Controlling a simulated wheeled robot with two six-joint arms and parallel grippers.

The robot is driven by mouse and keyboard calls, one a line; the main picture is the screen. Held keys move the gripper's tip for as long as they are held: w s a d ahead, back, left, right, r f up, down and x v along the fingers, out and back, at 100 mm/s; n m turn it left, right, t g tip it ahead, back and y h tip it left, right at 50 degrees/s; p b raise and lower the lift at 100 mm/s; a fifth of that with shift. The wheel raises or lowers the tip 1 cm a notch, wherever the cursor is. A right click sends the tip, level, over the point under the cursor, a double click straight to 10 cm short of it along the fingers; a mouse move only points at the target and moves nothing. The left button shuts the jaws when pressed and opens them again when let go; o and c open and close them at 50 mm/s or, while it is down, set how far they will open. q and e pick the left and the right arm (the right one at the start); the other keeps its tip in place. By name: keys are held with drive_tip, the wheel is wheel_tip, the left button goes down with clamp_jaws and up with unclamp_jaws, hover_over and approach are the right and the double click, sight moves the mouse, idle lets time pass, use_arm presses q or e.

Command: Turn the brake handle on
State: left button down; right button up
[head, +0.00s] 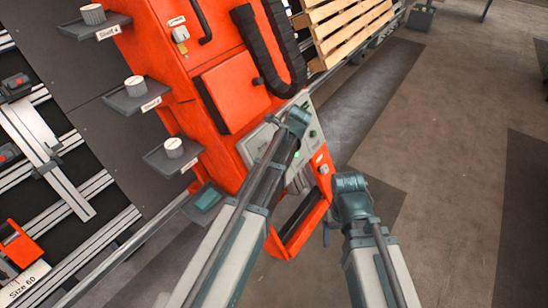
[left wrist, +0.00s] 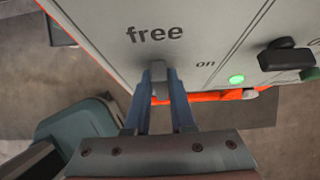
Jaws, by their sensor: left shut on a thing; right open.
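In the left wrist view, my left gripper (left wrist: 160,92) is shut on the grey brake handle (left wrist: 157,70) at the edge of a light grey panel (left wrist: 105,25). The handle's tip shows between the blue fingers; the rest is hidden. The word "free" stands above it and "on" to its right. In the head view my left arm covers part of this panel (head: 258,140), and the left gripper and handle are hidden behind it. My right gripper (head: 326,235) is open and empty, beside the orange machine's lower right edge; its fingers show only partly.
A green lamp (left wrist: 236,79) glows on the panel, with a black knob (left wrist: 286,57) to its right. The floor at right is clear.

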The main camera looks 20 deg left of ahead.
use_arm(q)
drive_tip(key=shift+s, duration=0.15)
drive_tip(key=shift+s+f+n+t, duration=0.1)
drive_tip(key=shift+s+n+t, duration=0.2)
drive_tip(key=shift+n+t, duration=0.3)
drive_tip(key=shift+s+a+f+n+t+h+b, duration=0.1)
drive_tip(key=shift+s+f+n+t+h+b, duration=0.15)
drive_tip(key=shift+n+t+b, duration=0.35)
drive_tip(key=n+t+b, duration=0.2)
drive_tip(key=n+b, duration=0.1)
drive_tip(key=shift+s+f+t, duration=0.2)
drive_tip(key=shift+s+t, duration=0.15)
drive_tip(key=shift+t, duration=0.05)
drive_tip(key=n+t+b, duration=0.1)
drive_tip(key=b, duration=0.1)
drive_tip(key=n+t+b, duration=0.1)
drive_tip(key=n+b, duration=0.1)
drive_tip(key=b, duration=0.1)
drive_tip(key=f+n+t+y+b, duration=0.1)
drive_tip(key=n+t+b, duration=0.1)
drive_tip(key=shift+s+f, duration=0.1)
drive_tip(key=shift+s, duration=0.25)
drive_tip(key=shift+d+n+t+y+b, duration=0.25)
drive_tip(key=shift+n+t+y+b, duration=0.5)
drive_tip(key=shift+n+b, duration=0.8)
drive_tip(key=c, duration=0.8)
unclamp_jaws()
